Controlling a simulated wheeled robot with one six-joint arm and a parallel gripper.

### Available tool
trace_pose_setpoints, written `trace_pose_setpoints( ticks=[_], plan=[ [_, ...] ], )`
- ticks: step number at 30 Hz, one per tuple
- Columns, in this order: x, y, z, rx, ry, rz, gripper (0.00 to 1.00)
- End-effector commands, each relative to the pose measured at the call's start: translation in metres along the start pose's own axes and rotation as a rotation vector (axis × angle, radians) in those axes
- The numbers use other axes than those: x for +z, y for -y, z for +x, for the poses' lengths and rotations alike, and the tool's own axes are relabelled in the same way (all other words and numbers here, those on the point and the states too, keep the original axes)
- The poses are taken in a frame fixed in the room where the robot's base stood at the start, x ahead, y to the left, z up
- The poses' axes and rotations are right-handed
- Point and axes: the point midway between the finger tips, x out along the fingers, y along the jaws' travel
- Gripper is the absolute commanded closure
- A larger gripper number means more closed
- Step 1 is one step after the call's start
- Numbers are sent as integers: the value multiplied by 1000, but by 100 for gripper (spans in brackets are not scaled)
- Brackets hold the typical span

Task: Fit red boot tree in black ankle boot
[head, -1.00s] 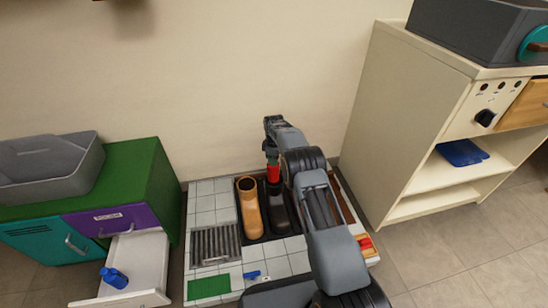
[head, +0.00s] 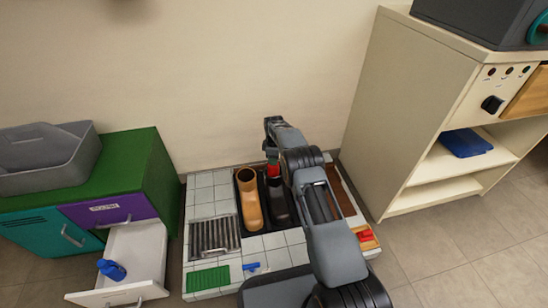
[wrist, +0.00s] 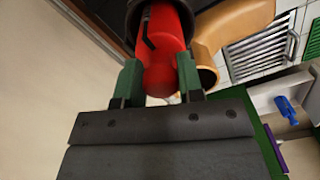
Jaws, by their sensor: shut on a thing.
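The red boot tree (wrist: 168,55) is between the green fingertips of my gripper (wrist: 160,82), which is shut on its rounded end. In the wrist view the tree's far part lies within the dark mouth of the black ankle boot (wrist: 130,18); how deep it sits is hidden. In the head view the black boot (head: 279,205) stands in a dark tray, its shaft just below the red tree (head: 273,169). My gripper (head: 271,150) is above the shaft, partly hidden by my arm.
A tan boot (head: 250,200) stands close left of the black boot. A grey grate (head: 214,237), green mat (head: 208,279) and blue object (head: 251,266) lie on the tiled top. The wall is close behind; a cream cabinet (head: 400,120) stands right.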

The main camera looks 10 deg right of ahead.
Motion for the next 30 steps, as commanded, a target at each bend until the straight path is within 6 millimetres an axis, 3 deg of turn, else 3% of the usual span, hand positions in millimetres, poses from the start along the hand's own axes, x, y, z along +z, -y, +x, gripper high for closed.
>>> trace_pose_setpoints(
  ticks=[9, 10, 18, 30],
  plan=[
    [0, 0, 0, 1, 0, 0, 100],
    [0, 0, 0, 1, 0, 0, 62],
    [0, 0, 0, 0, 0, 0, 37],
    [0, 0, 1, -1, 0, 0, 36]
  ],
)
